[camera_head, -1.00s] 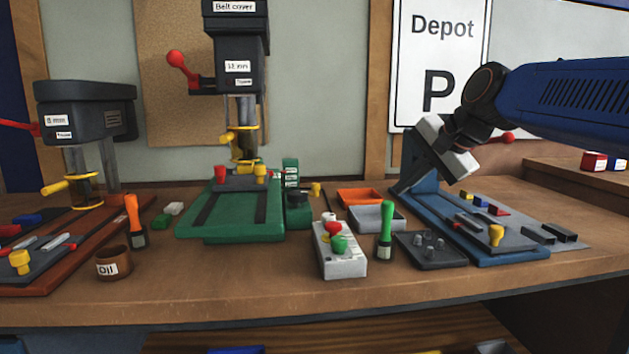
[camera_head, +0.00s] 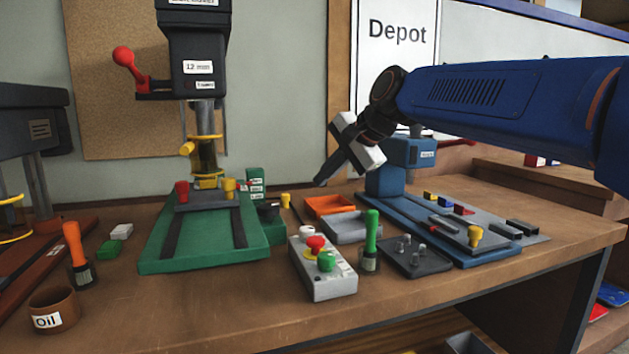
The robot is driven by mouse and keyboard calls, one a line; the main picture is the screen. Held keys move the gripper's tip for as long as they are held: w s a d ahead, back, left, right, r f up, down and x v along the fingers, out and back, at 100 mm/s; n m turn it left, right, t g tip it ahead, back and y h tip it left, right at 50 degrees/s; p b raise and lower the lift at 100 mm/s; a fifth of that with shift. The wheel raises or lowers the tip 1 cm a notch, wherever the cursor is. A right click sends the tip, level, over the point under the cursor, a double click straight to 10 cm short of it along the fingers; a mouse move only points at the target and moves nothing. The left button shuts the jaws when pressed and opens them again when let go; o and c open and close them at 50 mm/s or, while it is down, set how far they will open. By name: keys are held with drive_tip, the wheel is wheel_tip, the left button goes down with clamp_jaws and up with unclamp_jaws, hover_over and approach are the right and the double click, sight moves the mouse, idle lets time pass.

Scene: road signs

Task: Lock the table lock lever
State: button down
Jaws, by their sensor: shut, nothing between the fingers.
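The middle drill press has a green base (camera_head: 205,255) and a black head (camera_head: 195,60). My gripper (camera_head: 320,181) is shut and empty. It hangs in the air to the right of the column, pointing down and left, apart from the lever.
A grey control box (camera_head: 322,272) with buttons, an orange tray (camera_head: 330,205) and a green-handled tool (camera_head: 371,235) stand below my gripper. A blue-based machine (camera_head: 395,165) is at right. An oil pot (camera_head: 52,310) and an orange-handled tool (camera_head: 75,250) are at left.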

sight(288, 200)
drive_tip(key=shift+w+a+r+x, duration=0.2)
drive_tip(key=shift+r+x, duration=0.1)
drive_tip(key=shift+x, duration=1.6)
drive_tip(key=shift+w+a+r+x, duration=0.2)
drive_tip(key=shift+w+r+x, duration=0.1)
drive_tip(key=shift+x, duration=1.6)
drive_tip(key=shift+w+a+r+x, duration=0.2)
drive_tip(key=shift+r+x, duration=0.15)
drive_tip(key=shift+x, duration=1.6)
drive_tip(key=shift+w+d+n, duration=0.1)
drive_tip(key=shift+w+n, duration=0.1)
drive_tip(key=shift+n, duration=0.1)
